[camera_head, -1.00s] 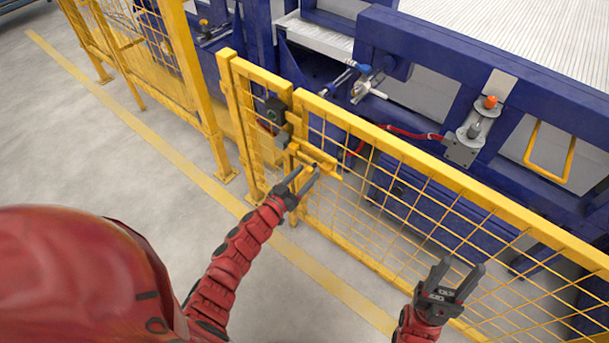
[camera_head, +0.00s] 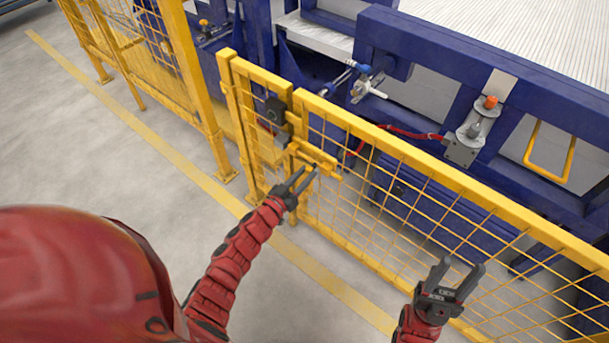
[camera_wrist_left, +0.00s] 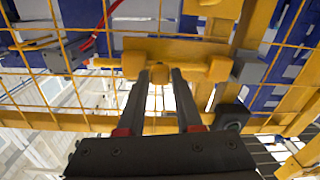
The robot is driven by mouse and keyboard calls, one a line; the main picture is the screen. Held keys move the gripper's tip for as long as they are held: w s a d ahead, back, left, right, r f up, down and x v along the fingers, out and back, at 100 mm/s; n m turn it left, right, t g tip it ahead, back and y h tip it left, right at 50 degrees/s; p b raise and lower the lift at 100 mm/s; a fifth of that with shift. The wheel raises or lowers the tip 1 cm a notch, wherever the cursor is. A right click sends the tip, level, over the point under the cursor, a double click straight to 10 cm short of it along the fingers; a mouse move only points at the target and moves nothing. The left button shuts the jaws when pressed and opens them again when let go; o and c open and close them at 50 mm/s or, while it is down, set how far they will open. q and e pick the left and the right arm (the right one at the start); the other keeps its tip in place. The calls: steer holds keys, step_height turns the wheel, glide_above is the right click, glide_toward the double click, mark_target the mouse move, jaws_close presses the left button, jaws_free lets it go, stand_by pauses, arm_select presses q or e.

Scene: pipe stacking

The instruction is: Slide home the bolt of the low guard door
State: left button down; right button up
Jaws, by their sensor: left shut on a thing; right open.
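The low guard door (camera_head: 420,165) is a yellow frame with wire mesh. Its yellow bolt (camera_head: 317,158) lies across the door near its latch-side post, and shows as a horizontal bar in the left wrist view (camera_wrist_left: 108,63). Two yellow guide blocks sit around the bar. My left gripper (camera_head: 309,170) is at the bolt, with its fingertips (camera_wrist_left: 160,73) shut on the small bolt handle between the blocks. The fingers mostly hide the handle. A grey block (camera_wrist_left: 245,66) stands beyond the right guide block. My right gripper (camera_head: 455,270) is open and empty, in front of the mesh.
A black box (camera_head: 275,110) is on the yellow post side above the bolt. A blue machine (camera_head: 430,60) with a red cable (camera_head: 405,132) stands behind the fence. Another yellow fence (camera_head: 175,90) is at the left. The floor in front is clear.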

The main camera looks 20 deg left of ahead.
mark_target(300, 154)
stand_by(0.7)
arm_select(q)
steer(key=shift+w+a+r, duration=0.15)
steer(key=shift+a, duration=0.15)
steer(key=shift+w+a+p, duration=0.25)
steer(key=shift+w+a, duration=0.05)
steer(key=shift+a, duration=0.55)
steer(key=shift+w+a+p, duration=0.2)
steer(key=shift+w+a, duration=0.05)
steer(key=shift+a, duration=0.55)
steer(key=shift+w+a+p, duration=0.25)
steer(key=shift+w+a, duration=0.05)
steer(key=shift+a, duration=0.55)
steer(key=c, duration=0.6)
jaws_free()
steer(key=shift+a, duration=0.1)
steer(key=shift+s, duration=0.1)
steer(key=v, duration=1.7)
